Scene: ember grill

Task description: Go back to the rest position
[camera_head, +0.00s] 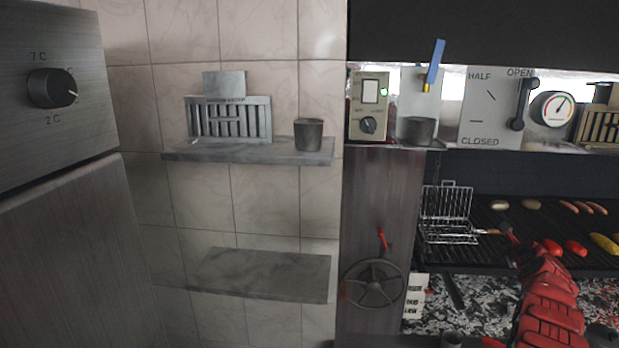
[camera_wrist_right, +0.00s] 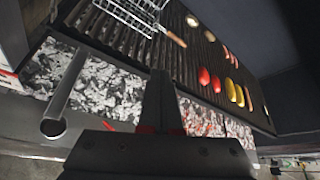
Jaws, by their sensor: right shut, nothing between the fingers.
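My right arm, with red segments, comes up from the bottom right of the head view. Its gripper (camera_head: 507,230) is in front of the grill, close to the wooden handle of the wire basket in that picture. In the right wrist view the right gripper's fingers (camera_wrist_right: 160,98) are together with nothing between them, over the edge of the grill and the coals. The wire basket (camera_head: 447,214) lies on the grill; its handle (camera_wrist_right: 176,39) is apart from the fingers in the wrist view. My left gripper is not in view.
The grill grate (camera_wrist_right: 145,48) holds sausages, red peppers (camera_head: 574,248) and yellow corn (camera_head: 605,243). Coals (camera_wrist_right: 100,95) lie below. A handwheel (camera_head: 374,284) is left of the grill. A wall shelf (camera_head: 250,153) holds a metal cup (camera_head: 308,134). The lower shelf (camera_head: 262,274) is bare.

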